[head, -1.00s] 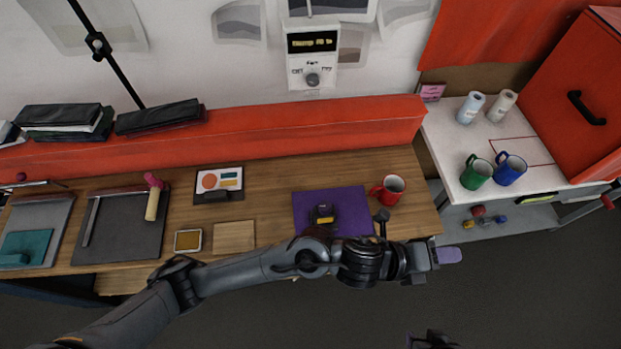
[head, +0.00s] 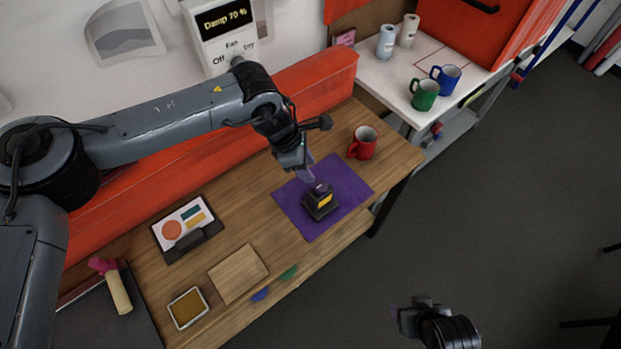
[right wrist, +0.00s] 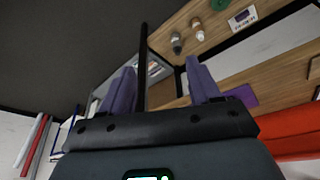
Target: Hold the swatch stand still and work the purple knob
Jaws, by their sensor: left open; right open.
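A small black stand (head: 321,205) with a yellow swatch on its front sits on the purple mat (head: 345,178). A dark purple knob (head: 320,187) is on its top. My left gripper (head: 306,174) comes down from behind, open, its purple fingertips close to the knob; I cannot tell whether they touch it. My right gripper (head: 398,313) is open and empty, low in the head view, well off the table's front edge. Its two purple fingers stand apart in the right wrist view (right wrist: 162,70), with nothing between them.
A red mug (head: 364,143) stands behind the mat to the right. A card holder (head: 187,228), wooden square (head: 238,273) and ochre pad (head: 188,307) lie to the left. A white side table (head: 420,65) holds mugs and rolls. The floor in front is clear.

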